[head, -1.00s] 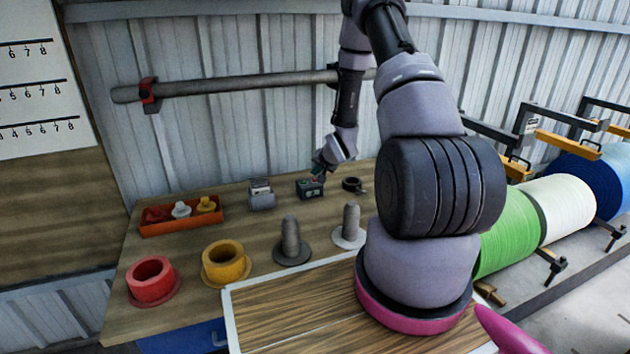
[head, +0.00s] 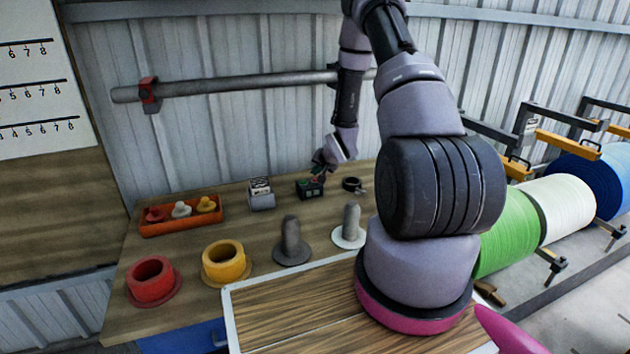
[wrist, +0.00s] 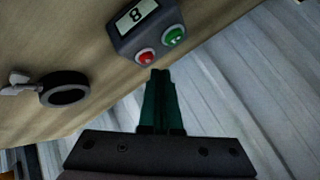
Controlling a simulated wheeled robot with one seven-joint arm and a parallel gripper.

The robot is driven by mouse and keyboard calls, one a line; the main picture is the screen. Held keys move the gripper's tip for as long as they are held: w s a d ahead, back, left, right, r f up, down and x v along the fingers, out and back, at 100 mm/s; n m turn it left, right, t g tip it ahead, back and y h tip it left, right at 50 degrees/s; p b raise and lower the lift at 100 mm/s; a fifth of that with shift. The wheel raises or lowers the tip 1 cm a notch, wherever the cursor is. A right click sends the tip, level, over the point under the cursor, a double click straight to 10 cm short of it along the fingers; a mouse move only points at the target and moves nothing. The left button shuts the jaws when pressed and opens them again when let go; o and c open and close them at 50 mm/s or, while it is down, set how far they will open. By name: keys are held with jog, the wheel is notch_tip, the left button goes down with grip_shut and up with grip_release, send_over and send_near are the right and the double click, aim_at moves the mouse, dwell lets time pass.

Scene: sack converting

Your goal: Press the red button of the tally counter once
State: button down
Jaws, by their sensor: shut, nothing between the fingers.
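The tally counter (head: 309,188) is a small dark box on the bench near the wall. In the wrist view the counter (wrist: 128,38) has a white display reading 8, a red button (wrist: 145,57) and a green button (wrist: 173,37). My gripper (head: 319,173) is at the counter's upper right in the head view. In the wrist view my gripper (wrist: 160,73) is shut and empty, its dark green fingertips just below and right of the red button. I cannot tell whether they touch the counter.
A grey device with a white label (head: 260,194) stands left of the counter. A black ring (head: 351,184) lies to its right, also seen in the wrist view (wrist: 64,89). Two grey posts (head: 291,238) stand in front. An orange tray (head: 182,228) is further left.

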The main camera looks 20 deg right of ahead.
jog(key=shift+f, duration=0.15)
jog(key=shift+f, duration=0.25)
jog(key=shift+f, duration=0.45)
dwell(0.9)
jog(key=shift+r, duration=0.85)
jog(key=shift+r, duration=2.55)
